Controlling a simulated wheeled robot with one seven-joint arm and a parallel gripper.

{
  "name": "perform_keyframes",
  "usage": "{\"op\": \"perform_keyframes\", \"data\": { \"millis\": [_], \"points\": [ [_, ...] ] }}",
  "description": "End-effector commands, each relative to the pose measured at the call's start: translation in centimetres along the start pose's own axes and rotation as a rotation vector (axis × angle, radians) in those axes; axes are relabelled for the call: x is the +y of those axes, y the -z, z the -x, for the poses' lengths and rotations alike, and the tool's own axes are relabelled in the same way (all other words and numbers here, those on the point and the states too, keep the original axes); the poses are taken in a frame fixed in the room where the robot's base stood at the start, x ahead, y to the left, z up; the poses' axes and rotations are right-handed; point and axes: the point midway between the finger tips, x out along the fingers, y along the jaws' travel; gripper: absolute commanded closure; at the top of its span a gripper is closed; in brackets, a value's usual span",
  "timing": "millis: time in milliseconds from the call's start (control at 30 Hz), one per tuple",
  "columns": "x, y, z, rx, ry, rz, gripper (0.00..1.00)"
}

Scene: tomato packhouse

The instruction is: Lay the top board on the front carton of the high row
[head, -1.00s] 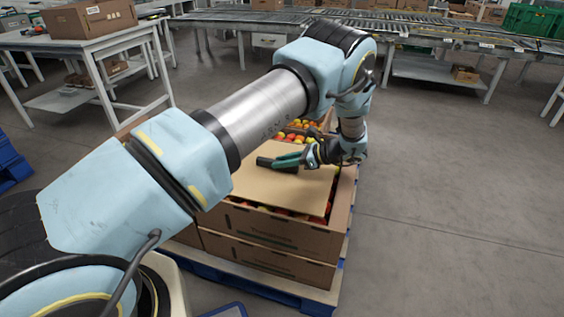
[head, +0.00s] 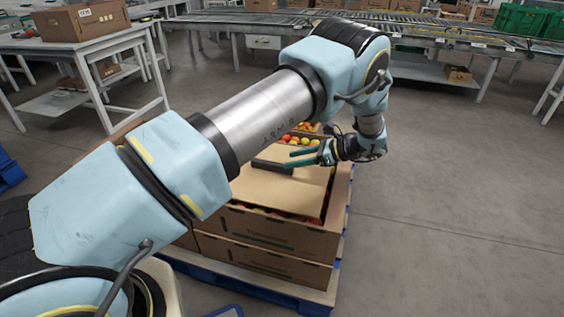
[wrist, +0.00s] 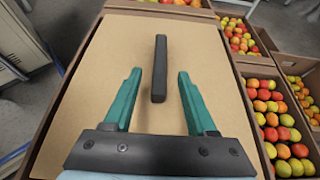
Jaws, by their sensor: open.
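The top board (head: 255,189) is a flat tan sheet with a dark bar handle (head: 272,166) standing on it. It lies over the front carton (head: 265,232), with a strip of tomatoes showing along its front and right edges. In the wrist view the board (wrist: 100,85) fills most of the picture, and its handle (wrist: 159,68) is upright in the middle. My gripper (head: 303,158) is open and empty, drawn back just above and right of the handle. In the wrist view its green fingers (wrist: 158,76) stand apart on either side of the handle, clear of it.
Open cartons of red and yellow tomatoes (wrist: 280,120) stand right of the board in the wrist view. The stack rests on a blue pallet (head: 318,301). A table (head: 85,48) stands at left, a roller conveyor (head: 440,38) behind. The floor at right is clear.

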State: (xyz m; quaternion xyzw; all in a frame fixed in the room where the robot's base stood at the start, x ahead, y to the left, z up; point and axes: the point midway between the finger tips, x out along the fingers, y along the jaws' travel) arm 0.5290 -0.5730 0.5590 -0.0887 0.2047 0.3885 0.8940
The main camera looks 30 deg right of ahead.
Motion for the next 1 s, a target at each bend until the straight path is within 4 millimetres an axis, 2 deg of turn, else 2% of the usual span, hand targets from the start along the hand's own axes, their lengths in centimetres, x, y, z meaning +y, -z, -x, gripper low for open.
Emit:
{"op": "perform_keyframes", "data": {
  "millis": [100,300,467,633,733,833,933,1000],
  "points": [
    [0.0,0.1,2.5,0.001,0.002,0.002,0.43],
    [0.0,0.0,4.9,0.001,0.0,0.001,0.43],
    [0.0,0.0,5.5,0.0,-0.001,0.0,0.43],
    [0.0,-0.2,5.3,0.005,-0.006,0.005,0.43],
    [0.1,-1.8,3.7,0.045,-0.048,0.042,0.43],
    [0.8,-5.2,0.2,0.14,-0.144,0.138,0.43],
    [3.0,-9.3,-4.2,0.271,-0.279,0.293,0.43],
    [5.2,-12.2,-6.9,0.363,-0.378,0.424,0.43]
  ]
}}
